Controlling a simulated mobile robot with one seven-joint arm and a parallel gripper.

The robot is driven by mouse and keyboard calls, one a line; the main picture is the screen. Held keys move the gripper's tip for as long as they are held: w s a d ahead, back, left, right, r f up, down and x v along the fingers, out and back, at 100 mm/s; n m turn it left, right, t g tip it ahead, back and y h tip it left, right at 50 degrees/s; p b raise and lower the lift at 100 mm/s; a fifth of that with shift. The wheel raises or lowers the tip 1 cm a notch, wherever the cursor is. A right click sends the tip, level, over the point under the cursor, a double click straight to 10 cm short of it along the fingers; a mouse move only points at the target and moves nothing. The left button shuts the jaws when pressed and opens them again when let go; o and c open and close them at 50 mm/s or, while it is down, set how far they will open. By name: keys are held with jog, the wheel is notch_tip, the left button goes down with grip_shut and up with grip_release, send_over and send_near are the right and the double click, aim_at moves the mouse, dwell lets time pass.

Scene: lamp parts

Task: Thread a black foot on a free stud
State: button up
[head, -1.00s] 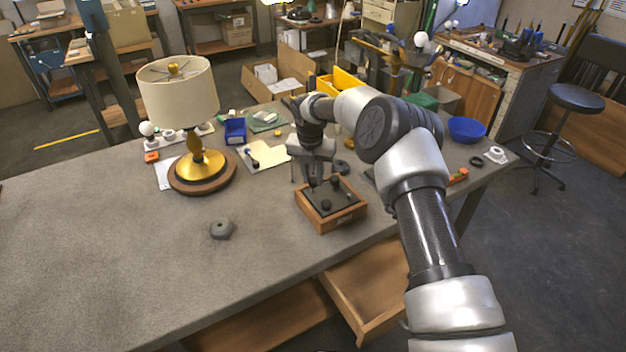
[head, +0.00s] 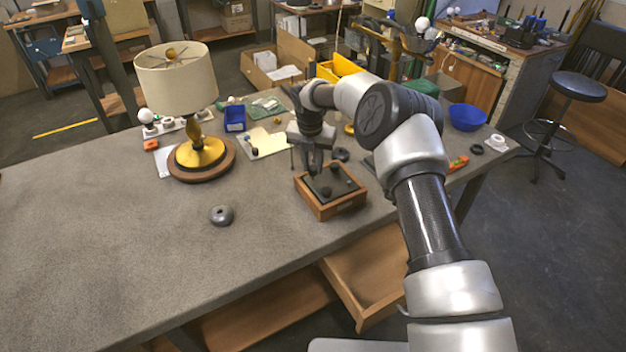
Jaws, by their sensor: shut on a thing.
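A wooden box (head: 338,210) with a dark top plate stands on the workbench. Several small black pieces stand on the plate; one black foot (head: 326,191) shows near its front, another black piece (head: 334,168) near its back. I cannot tell clearly which are feet and which are bare studs. My gripper (head: 315,172) points down over the back left of the plate. It is shut on a small dark thing, apparently a black foot, mostly hidden between the fingers. I cannot tell whether that piece touches a stud.
A lamp with a cream shade (head: 176,80) stands on the left of the bench. A grey ring-shaped part (head: 221,215) lies in front. A blue bin (head: 234,118) and a blue bowl (head: 467,117) are farther back. An open drawer (head: 365,275) juts out below. The left front bench is clear.

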jog(key=shift+f+b, duration=0.65)
jog(key=shift+f, duration=0.3)
dwell(1.1)
jog(key=o, duration=0.4)
jog(key=shift+c, duration=0.2)
grip_shut()
jog(key=shift+s+f, duration=0.15)
jog(key=shift+f, duration=0.1)
